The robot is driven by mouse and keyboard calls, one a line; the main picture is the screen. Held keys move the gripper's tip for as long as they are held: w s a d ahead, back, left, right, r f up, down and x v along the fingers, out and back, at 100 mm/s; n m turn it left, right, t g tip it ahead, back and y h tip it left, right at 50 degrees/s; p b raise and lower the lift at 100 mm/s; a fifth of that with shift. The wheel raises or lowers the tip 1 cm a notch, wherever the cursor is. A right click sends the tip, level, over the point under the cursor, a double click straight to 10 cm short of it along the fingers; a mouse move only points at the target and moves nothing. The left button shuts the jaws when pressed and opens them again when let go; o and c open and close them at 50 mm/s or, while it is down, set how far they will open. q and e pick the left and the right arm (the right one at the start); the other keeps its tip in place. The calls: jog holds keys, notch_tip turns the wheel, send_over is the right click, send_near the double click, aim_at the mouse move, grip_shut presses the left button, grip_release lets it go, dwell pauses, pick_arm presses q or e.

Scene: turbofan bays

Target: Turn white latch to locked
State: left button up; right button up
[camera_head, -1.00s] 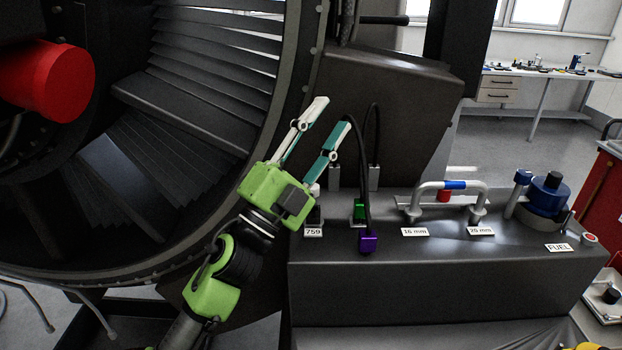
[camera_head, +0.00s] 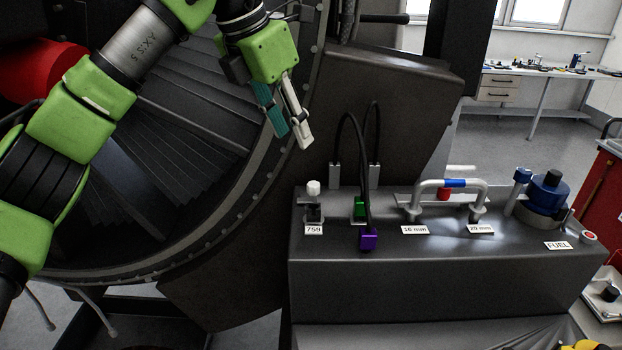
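The white latch (camera_head: 313,188) is a small white knob on a dark fitting, on the top of the grey bench at its left end, above a label reading 759. It stands upright and in full view. My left gripper (camera_head: 293,140) hangs above it and a little to the left, pointing down, with one white and one teal finger. The fingers look parallel with a narrow gap between them, so it appears open, and it is empty and apart from the latch. My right gripper is out of view.
Right of the latch are a purple connector (camera_head: 368,239) on a looping black cable, a green block (camera_head: 359,206), a pipe handle (camera_head: 453,184) with a blue band, and a blue fuel cap (camera_head: 547,195). The round engine casing (camera_head: 240,215) lies left, close to the bench.

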aim_at(313, 184)
pick_arm(q)
jog(key=p+x, duration=0.4)
jog(key=x, duration=0.9)
jog(key=shift+w+f, duration=0.15)
jog(key=shift+f, duration=0.2)
grip_shut()
